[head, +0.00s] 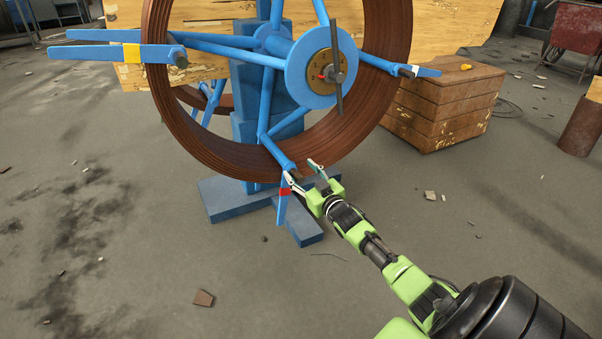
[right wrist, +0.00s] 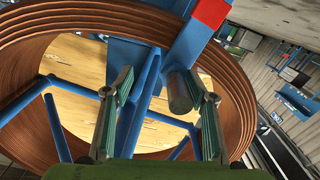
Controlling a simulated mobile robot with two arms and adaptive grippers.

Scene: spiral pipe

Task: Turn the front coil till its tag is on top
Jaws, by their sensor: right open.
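The front coil (head: 157,95) of brown pipe stands upright on a blue reel around a round blue hub (head: 300,75). Blue arms stick out from the reel. One at the left bears a yellow band (head: 131,53), the lowest a red band (head: 285,191), and one at the right a white band (head: 413,71). My right gripper (head: 303,173) is open at the lowest arm. In the right wrist view, a grey peg (right wrist: 180,92) and blue bars lie between its fingers, with the red band (right wrist: 211,12) above. I cannot tell whether the fingers touch the peg. My left gripper is out of view.
A blue stand foot (head: 230,199) spreads on the floor below the coil. A wooden crate (head: 440,105) stands to the right, and a rusty cylinder (head: 582,130) stands farther right. A broken brick (head: 203,298) lies in front; the floor at left is mostly clear.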

